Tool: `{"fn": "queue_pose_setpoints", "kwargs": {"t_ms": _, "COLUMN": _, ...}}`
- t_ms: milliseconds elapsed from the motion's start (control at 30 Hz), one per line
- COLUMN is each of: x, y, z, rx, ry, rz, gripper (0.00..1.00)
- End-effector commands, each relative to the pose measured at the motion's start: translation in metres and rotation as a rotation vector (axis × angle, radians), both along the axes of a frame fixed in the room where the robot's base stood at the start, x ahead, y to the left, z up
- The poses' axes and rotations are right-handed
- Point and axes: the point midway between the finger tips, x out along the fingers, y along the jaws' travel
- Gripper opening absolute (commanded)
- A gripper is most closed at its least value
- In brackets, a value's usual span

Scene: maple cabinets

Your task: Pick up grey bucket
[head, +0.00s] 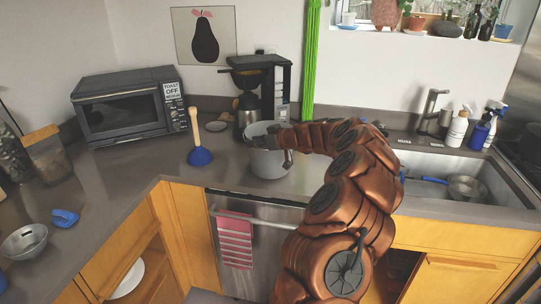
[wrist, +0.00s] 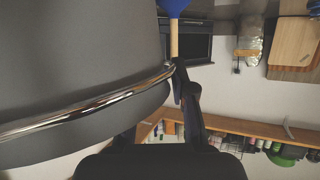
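The grey bucket (head: 268,165) stands upright on the counter in front of the coffee maker. My gripper (head: 285,147) is at the bucket's upper right side, with one dark finger against or just outside the wall. In the wrist view the bucket (wrist: 75,65) fills the left side, with a shiny metal band across it. One finger of my gripper (wrist: 180,85) reaches along the bucket's right edge, its tip at the end of the band. The other finger is hidden, so I cannot tell whether the gripper has closed on the bucket.
A blue plunger (head: 200,155) with a wooden handle stands to the bucket's left. The coffee maker (head: 262,85) is close behind. The toaster oven (head: 122,103) is at the back left, and the sink (head: 440,170) is to the right.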

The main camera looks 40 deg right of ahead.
Motion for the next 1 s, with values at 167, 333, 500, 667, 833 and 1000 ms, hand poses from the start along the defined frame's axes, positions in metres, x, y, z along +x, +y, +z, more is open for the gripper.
{"fn": "queue_pose_setpoints", "kwargs": {"t_ms": 167, "x": -0.0001, "y": -0.0002, "z": 0.0001, "rx": 0.000, "ry": 0.000, "rz": 0.000, "gripper": 0.03}}
{"fn": "queue_pose_setpoints", "kwargs": {"t_ms": 333, "x": -0.0002, "y": -0.0001, "z": 0.0001, "rx": 0.000, "ry": 0.000, "rz": 0.000, "gripper": 0.00}}
{"fn": "queue_pose_setpoints", "kwargs": {"t_ms": 500, "x": -0.0002, "y": -0.0001, "z": 0.0001, "rx": 0.001, "ry": 0.000, "rz": 0.000, "gripper": 0.00}}
{"fn": "queue_pose_setpoints", "kwargs": {"t_ms": 667, "x": -0.0002, "y": 0.0000, "z": 0.0001, "rx": 0.001, "ry": 0.000, "rz": 0.000, "gripper": 0.00}}
{"fn": "queue_pose_setpoints", "kwargs": {"t_ms": 833, "x": -0.0001, "y": 0.0001, "z": 0.0004, "rx": 0.001, "ry": -0.001, "rz": 0.000, "gripper": 0.00}}
{"fn": "queue_pose_setpoints", "kwargs": {"t_ms": 1000, "x": -0.0001, "y": 0.0002, "z": 0.0001, "rx": 0.002, "ry": 0.001, "rz": 0.000, "gripper": 0.00}}
